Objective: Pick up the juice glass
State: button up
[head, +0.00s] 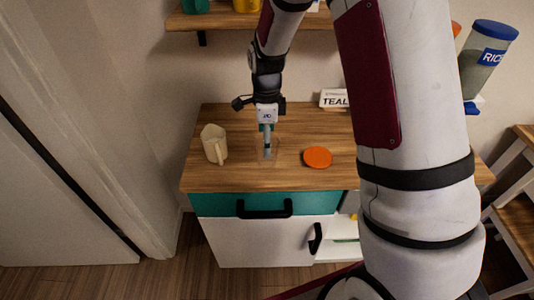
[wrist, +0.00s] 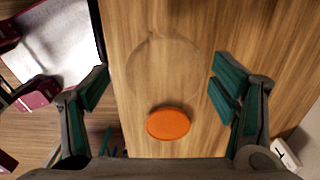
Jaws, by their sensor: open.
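The juice glass (head: 268,155) is clear and hard to see; it stands on the wooden counter, left of an orange disc. In the wrist view the glass (wrist: 163,68) is a faint round outline ahead of and between the fingers. My gripper (head: 267,140) points down at the glass from above. In the wrist view my gripper (wrist: 160,86) is open, with teal-padded fingers spread wide and nothing held. I cannot tell exactly how far the fingertips are above the rim or whether they overlap it.
The orange disc (head: 317,157) lies close to the right of the glass; it also shows in the wrist view (wrist: 168,123). A cream pitcher (head: 214,144) stands to the left. A tea sign (head: 335,98) is at the back. The counter's front (head: 230,180) is clear.

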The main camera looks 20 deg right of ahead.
jog(key=shift+w+d+f+p, duration=0.15)
jog(key=shift+f+p, duration=0.1)
jog(key=shift+f, duration=1.15)
jog(key=shift+w+f+p, duration=0.1)
jog(key=shift+f+p, duration=0.1)
jog(key=shift+f, duration=1.15)
jog(key=c, duration=1.4)
